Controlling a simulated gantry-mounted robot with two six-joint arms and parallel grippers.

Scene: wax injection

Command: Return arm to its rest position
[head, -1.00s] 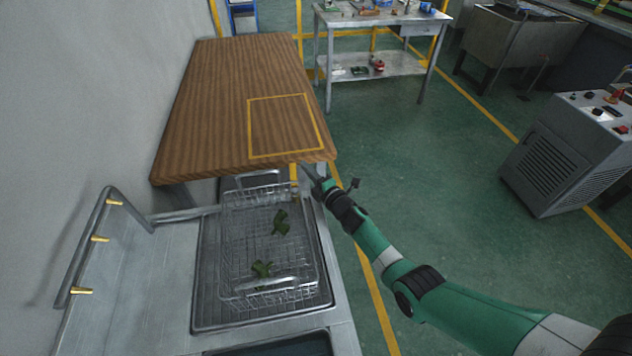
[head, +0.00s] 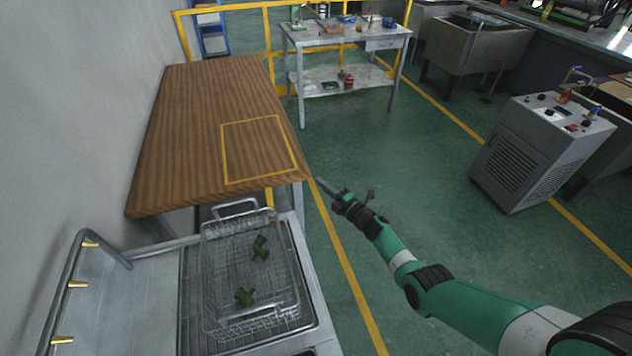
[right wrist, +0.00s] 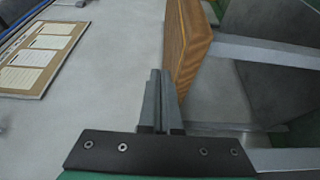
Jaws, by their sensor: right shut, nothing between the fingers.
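My right arm comes in from the lower right of the head view. Its gripper (head: 326,188) is shut and empty, over the green floor just right of the wooden table's near right corner. In the right wrist view the closed fingers (right wrist: 157,100) show with nothing between them, and the wooden table's edge (right wrist: 190,45) is close beyond them. A wire basket (head: 222,290) with two dark green pieces (head: 260,248) sits in the metal counter's recess, left of and apart from the gripper. My left gripper is not in view.
The wooden table (head: 190,110) bears a yellow outlined square. The metal counter (head: 130,300) has a bent rail on its left. A grey machine cabinet (head: 535,150) stands at right and a workbench (head: 345,40) at the back. The floor between is free.

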